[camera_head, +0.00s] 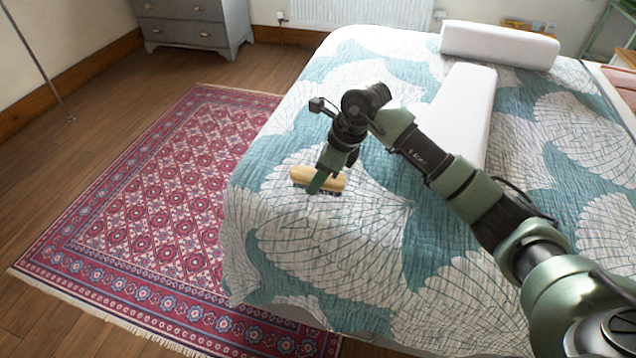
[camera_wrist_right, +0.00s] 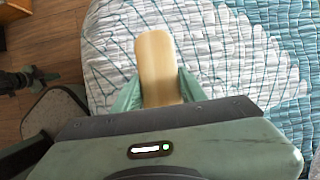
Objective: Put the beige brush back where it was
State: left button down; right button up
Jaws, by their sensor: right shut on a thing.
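The beige brush (camera_head: 333,181) has a smooth tan back and dark bristles on its underside. It is at the near left part of the bed (camera_head: 330,245). My right gripper (camera_head: 317,184) is shut on the brush, with a finger across its side. In the right wrist view the brush (camera_wrist_right: 158,68) sticks out between the two green fingertips (camera_wrist_right: 158,88), with the quilt below it. I cannot tell whether the bristles touch the quilt or hang just above it.
Two white pillows (camera_head: 499,45) (camera_head: 462,112) lie on the far part of the bed. A red patterned rug (camera_head: 165,215) covers the floor to the left. A grey chest of drawers (camera_head: 195,22) stands at the back. The quilt around the brush is clear.

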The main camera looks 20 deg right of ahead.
jog(key=shift+f, duration=1.1)
pick_arm(q)
jog(key=shift+w+r, duration=0.2)
jog(key=shift+r, duration=0.1)
pick_arm(e)
jog(key=shift+f, duration=0.1)
jog(key=o, duration=1.3)
pick_arm(q)
jog(key=shift+r, duration=0.2)
jog(key=shift+w+r, duration=0.1)
pick_arm(e)
jog(key=v, duration=1.2)
jog(key=shift+p, duration=0.35)
pick_arm(q)
jog(key=shift+s+a+f, duration=0.15)
jog(key=shift+s+f, duration=1.05)
jog(key=shift+f, duration=0.05)
